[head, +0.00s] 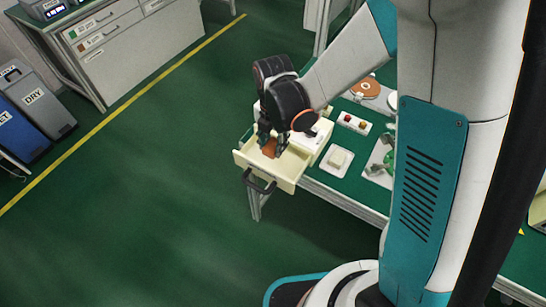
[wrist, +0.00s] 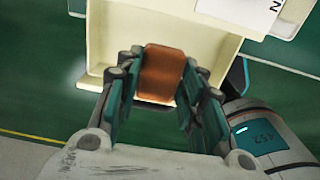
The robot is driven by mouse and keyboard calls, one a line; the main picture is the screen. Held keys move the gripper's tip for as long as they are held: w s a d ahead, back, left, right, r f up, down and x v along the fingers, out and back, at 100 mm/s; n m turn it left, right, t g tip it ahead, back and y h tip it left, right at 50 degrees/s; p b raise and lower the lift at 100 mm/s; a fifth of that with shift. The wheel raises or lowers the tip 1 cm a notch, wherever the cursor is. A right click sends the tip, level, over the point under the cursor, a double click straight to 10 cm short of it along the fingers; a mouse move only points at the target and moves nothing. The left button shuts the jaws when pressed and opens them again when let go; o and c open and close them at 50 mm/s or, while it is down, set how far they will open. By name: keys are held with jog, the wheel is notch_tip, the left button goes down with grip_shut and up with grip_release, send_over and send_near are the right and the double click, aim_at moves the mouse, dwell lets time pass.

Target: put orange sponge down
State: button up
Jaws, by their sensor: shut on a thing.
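The orange sponge (wrist: 162,72) is between the two fingers of my gripper (wrist: 158,95) in the wrist view. My gripper is shut on it. In the head view my gripper (head: 271,146) points down over an open cream drawer (head: 285,176), with the sponge (head: 270,147) partly hidden by the fingers. The sponge is over the inside of the drawer. I cannot tell whether it touches the drawer floor. The drawer also shows behind the sponge in the wrist view (wrist: 115,40).
The drawer has a dark handle (head: 259,183) and sticks out past the edge of the green table (head: 345,188). Beside it are a white dish with a pale block (head: 338,159) and a box with buttons (head: 353,123). Open green floor lies to the left.

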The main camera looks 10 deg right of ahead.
aim_at(273, 163)
jog(key=shift+f+b, duration=1)
jog(key=shift+f, duration=2.35)
jog(key=shift+f, duration=0.2)
jog(key=o, duration=0.9)
jog(key=shift+o, duration=0.2)
jog(key=shift+r, duration=0.1)
notch_tip(273, 163, up, 12)
jog(key=p, duration=0.5)
jog(key=shift+r, duration=0.15)
